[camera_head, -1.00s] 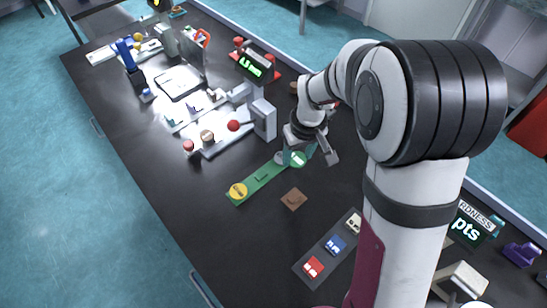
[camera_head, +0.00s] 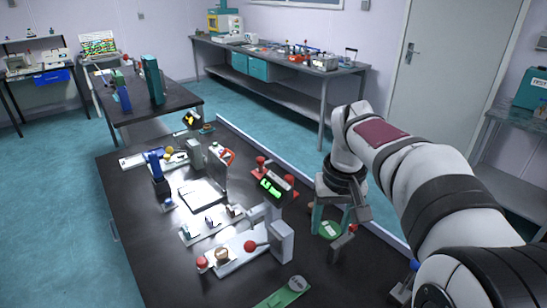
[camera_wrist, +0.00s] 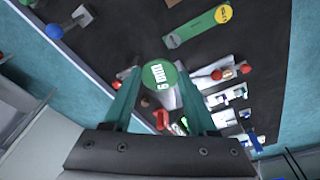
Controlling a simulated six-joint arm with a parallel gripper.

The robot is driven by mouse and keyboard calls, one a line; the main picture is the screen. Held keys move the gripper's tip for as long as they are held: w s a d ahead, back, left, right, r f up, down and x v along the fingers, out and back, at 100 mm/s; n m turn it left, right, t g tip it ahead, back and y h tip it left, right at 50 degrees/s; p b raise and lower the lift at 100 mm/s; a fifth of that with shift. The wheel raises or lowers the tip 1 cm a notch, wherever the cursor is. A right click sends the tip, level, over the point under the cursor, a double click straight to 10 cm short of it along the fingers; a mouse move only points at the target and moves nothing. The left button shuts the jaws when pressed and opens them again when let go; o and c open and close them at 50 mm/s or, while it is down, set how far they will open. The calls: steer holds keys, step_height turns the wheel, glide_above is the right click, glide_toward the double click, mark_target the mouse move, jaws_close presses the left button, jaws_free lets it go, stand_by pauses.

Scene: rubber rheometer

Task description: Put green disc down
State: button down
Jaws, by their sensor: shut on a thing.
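A green disc (camera_head: 330,230) with a white mark on its face is between the teal fingertips of my gripper (camera_head: 331,218) in the head view. In the wrist view the green disc (camera_wrist: 159,75) sits at the ends of both fingers, and my gripper (camera_wrist: 157,82) is shut on it. The disc appears held above the dark bench, near its far right edge. A long green strip (camera_head: 272,302) with a grey round end lies on the bench, cut off at the bottom of the head view. The wrist view shows the strip (camera_wrist: 195,29) with its yellow end, apart from the disc.
A red device with a green display (camera_head: 270,189) stands left of my gripper. A small dark item with a red knob (camera_head: 342,241) is close beside the disc. A second bench (camera_head: 160,100) stands beyond.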

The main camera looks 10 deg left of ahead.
steer(key=w+a+f+n, duration=0.2)
steer(key=w+a+f, duration=0.2)
steer(key=w+a, duration=0.3)
steer(key=n+y, duration=0.1)
steer(key=n, duration=0.4)
glide_above(222, 252)
steer(key=shift+g, duration=0.3)
steer(key=f, duration=1.4)
steer(key=shift+s+d+f, duration=0.15)
steer(key=shift+d+f, duration=0.15)
steer(key=shift+f, duration=0.05)
steer(key=f, duration=0.5)
steer(key=shift+a+f, duration=0.15)
steer(key=shift+a, duration=0.05)
steer(key=shift+f, duration=0.1)
steer(key=shift+c, duration=2.4)
jaws_free()
